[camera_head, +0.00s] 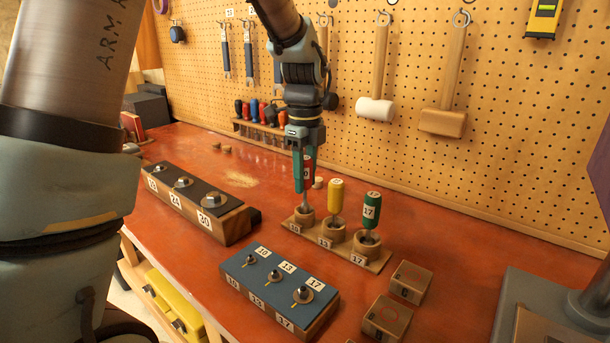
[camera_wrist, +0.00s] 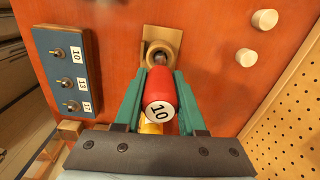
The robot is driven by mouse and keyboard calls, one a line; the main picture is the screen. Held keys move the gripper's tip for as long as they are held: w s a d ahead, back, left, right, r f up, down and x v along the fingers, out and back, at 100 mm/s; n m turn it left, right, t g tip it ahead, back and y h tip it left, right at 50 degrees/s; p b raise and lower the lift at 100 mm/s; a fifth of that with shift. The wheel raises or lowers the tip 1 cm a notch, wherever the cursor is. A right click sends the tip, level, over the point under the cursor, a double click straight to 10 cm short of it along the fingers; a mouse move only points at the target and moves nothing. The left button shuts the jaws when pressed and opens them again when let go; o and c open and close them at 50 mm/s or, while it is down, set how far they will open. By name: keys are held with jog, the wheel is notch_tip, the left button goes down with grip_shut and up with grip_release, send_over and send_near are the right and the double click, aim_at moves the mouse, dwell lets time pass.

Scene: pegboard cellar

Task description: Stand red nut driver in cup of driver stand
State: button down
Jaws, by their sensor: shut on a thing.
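The red nut driver (camera_head: 309,168), marked 10, is upright in my gripper (camera_head: 303,182), with teal fingers on both sides of its handle. It also shows in the wrist view (camera_wrist: 160,88), its 10 cap facing the camera. The driver stand (camera_head: 376,264) is a wooden base with a row of cups. The driver's shaft tip is at the mouth of the left cup (camera_head: 304,219), marked 10; it appears to be inside, but the depth is hard to tell. A yellow driver (camera_head: 335,196) and a green driver (camera_head: 372,206) stand in the other two cups.
A blue block with several studs (camera_head: 275,276) sits in front of the stand, and a dark-topped block (camera_head: 193,189) lies left. Two small wooden blocks (camera_head: 410,281) are at right. A rack of drivers (camera_head: 262,127) is behind, by the pegboard (camera_head: 430,60).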

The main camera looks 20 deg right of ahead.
aim_at(305, 158)
jog(key=shift+f, duration=0.35)
jog(key=shift+f+b, duration=0.65)
jog(key=shift+f, duration=0.35)
jog(key=shift+c, duration=2)
grip_release()
jog(key=shift+r, duration=0.15)
notch_tip(305, 158, up, 10)
jog(key=p, duration=0.8)
jog(key=shift+p, duration=0.3)
